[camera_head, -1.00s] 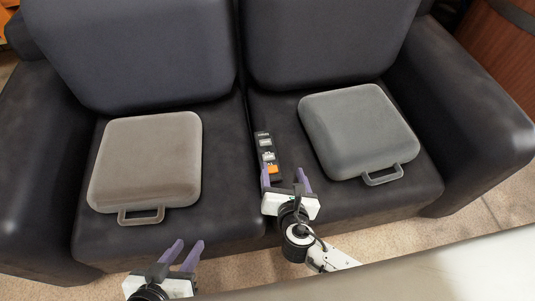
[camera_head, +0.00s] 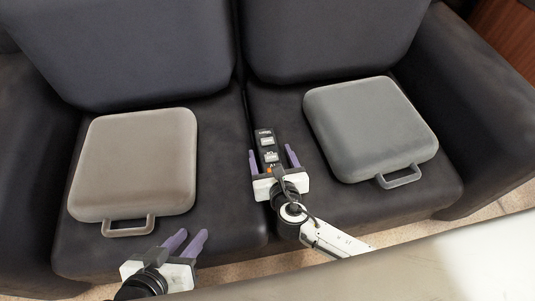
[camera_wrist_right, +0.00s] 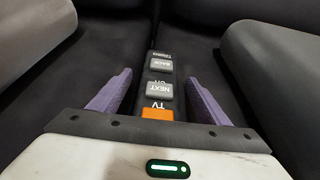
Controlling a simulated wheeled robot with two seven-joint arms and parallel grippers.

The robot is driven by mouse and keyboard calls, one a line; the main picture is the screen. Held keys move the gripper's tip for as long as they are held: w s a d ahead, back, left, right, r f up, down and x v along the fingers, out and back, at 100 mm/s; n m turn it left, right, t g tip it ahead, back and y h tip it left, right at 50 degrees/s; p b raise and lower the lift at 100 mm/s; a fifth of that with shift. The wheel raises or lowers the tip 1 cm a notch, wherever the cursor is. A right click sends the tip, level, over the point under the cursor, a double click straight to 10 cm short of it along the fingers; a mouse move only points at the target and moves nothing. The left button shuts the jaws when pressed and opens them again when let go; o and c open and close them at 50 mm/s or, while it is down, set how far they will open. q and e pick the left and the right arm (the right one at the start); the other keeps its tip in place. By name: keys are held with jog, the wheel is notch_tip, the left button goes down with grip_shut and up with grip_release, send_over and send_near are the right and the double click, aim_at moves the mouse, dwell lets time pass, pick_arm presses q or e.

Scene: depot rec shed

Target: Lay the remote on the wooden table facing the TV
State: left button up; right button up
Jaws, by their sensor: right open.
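The remote (camera_head: 267,148) is a slim black bar with grey buttons and an orange one. It lies on the dark sofa seat near the seam between the two cushions. My right gripper (camera_head: 273,161) is open, with its purple fingers on either side of the remote. In the right wrist view the remote (camera_wrist_right: 161,86) lies between the fingers (camera_wrist_right: 158,98), with a gap on each side. My left gripper (camera_head: 185,243) is in front of the sofa, low in the view, and its fingers look spread and empty. The wooden table and the TV cannot be made out.
A beige padded case (camera_head: 135,163) with a handle lies on the left seat. A grey one (camera_head: 370,128) lies close to the right of my right gripper. The dark sofa (camera_head: 225,215) has backrests behind and armrests at both sides. A pale surface (camera_head: 440,270) crosses the lower right.

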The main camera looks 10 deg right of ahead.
jog(key=shift+w, duration=0.1)
jog(key=c, duration=1.4)
